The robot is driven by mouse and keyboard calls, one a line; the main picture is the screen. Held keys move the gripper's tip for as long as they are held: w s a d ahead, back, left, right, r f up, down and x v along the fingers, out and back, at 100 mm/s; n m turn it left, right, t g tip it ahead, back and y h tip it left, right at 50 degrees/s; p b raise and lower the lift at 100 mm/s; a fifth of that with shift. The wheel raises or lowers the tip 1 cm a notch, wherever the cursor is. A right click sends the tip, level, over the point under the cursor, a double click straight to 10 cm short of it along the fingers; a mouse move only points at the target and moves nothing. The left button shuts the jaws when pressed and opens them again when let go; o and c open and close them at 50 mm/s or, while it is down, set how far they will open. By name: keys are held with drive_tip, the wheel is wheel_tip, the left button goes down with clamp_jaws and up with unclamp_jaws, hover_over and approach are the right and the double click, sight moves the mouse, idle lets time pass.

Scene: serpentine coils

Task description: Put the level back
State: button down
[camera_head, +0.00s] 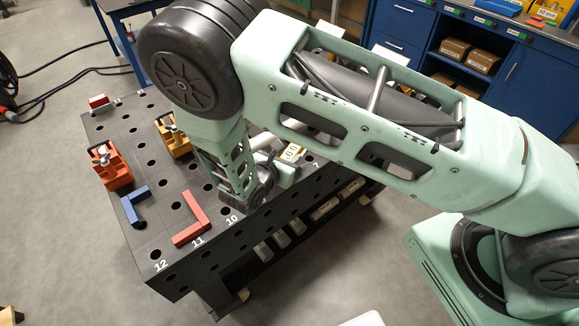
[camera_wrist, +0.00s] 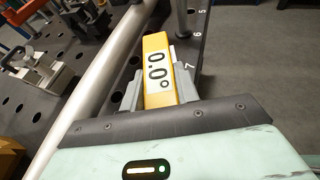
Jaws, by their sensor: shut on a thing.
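The level is a yellow block with a white "0.0°" face (camera_wrist: 157,68). In the wrist view it sits between the two grey fingers of my gripper (camera_wrist: 159,88), which are shut on it. The level also shows in the head view (camera_head: 292,152), small and partly hidden behind my arm. It is over the right side of the dark perforated table (camera_head: 150,240), near the number 7. I cannot tell whether it touches the table top.
A silver tube (camera_wrist: 100,88) runs diagonally just left of my gripper. An orange clamp (camera_head: 110,167), a yellow clamp (camera_head: 172,138), a blue angle piece (camera_head: 133,204) and a red angle piece (camera_head: 190,220) stand on the table's left and front. Blue cabinets (camera_head: 400,25) stand behind.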

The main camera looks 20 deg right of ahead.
wheel_tip(320, 180, down, 4)
drive_tip(key=shift+f+p, duration=0.1)
drive_tip(key=shift+p, duration=0.6)
drive_tip(key=shift+f, duration=0.1)
drive_tip(key=shift+f, duration=0.1)
drive_tip(key=shift+f+b, duration=0.15)
drive_tip(key=shift+b, duration=0.15)
drive_tip(key=c, duration=1.1)
unclamp_jaws()
drive_tip(key=shift+o, duration=0.2)
